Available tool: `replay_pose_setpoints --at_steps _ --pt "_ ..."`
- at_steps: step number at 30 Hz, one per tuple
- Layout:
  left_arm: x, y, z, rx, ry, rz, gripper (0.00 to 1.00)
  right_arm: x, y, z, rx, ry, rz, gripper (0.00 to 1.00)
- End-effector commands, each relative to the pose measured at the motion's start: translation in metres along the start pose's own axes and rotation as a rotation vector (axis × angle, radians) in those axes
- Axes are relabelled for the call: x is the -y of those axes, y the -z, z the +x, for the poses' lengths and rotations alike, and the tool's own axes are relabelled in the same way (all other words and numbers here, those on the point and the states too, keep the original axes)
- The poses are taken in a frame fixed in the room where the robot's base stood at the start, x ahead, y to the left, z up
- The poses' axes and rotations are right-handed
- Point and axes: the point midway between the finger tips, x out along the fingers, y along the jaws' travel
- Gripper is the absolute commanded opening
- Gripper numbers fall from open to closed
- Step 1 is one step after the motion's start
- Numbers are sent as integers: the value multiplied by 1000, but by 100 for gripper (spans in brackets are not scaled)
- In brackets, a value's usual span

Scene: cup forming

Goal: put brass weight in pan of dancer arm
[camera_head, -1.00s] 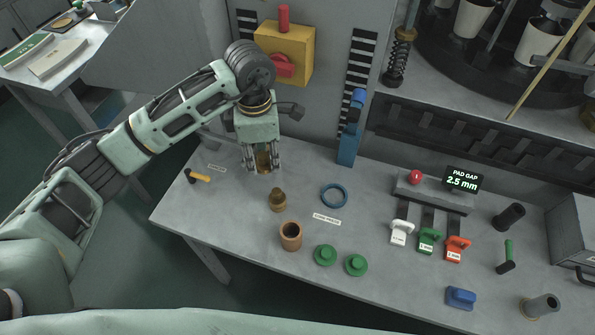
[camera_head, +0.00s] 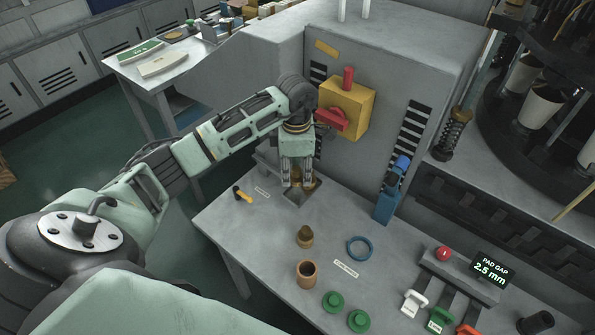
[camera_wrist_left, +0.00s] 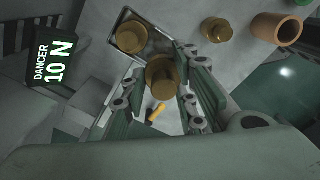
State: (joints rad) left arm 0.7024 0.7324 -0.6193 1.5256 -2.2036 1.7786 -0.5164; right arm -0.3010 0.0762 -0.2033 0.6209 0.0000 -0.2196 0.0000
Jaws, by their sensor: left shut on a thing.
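My left gripper (camera_head: 297,184) points down over the dancer arm pan (camera_head: 293,197), a small square tray at the table's back left. It is shut on a brass weight (camera_wrist_left: 163,75), which shows between the fingers in the left wrist view. A second brass weight (camera_wrist_left: 130,38) sits in the pan, beside the held one in that view. I cannot tell whether the held weight touches the pan. A third brass weight (camera_head: 305,237) stands upright on the table, apart from the gripper. My right gripper is not in view.
A copper-coloured cup (camera_head: 306,273), a blue ring (camera_head: 360,248) and green discs (camera_head: 333,302) stand nearer the front. A yellow-and-black tool (camera_head: 242,194) lies left of the pan. A yellow box with a red handle (camera_head: 345,105) is behind. A display (camera_wrist_left: 52,60) reads DANCER 10 N.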

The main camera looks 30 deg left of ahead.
Motion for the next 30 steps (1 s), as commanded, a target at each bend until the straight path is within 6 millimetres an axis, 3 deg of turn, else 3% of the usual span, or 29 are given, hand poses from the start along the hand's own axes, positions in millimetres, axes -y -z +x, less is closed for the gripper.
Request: replay_pose_setpoints --at_steps 15,30 --pt "0 0 42 0 0 0 0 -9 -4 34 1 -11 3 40" --pt "0 0 45 1 -1 0 0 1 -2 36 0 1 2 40"
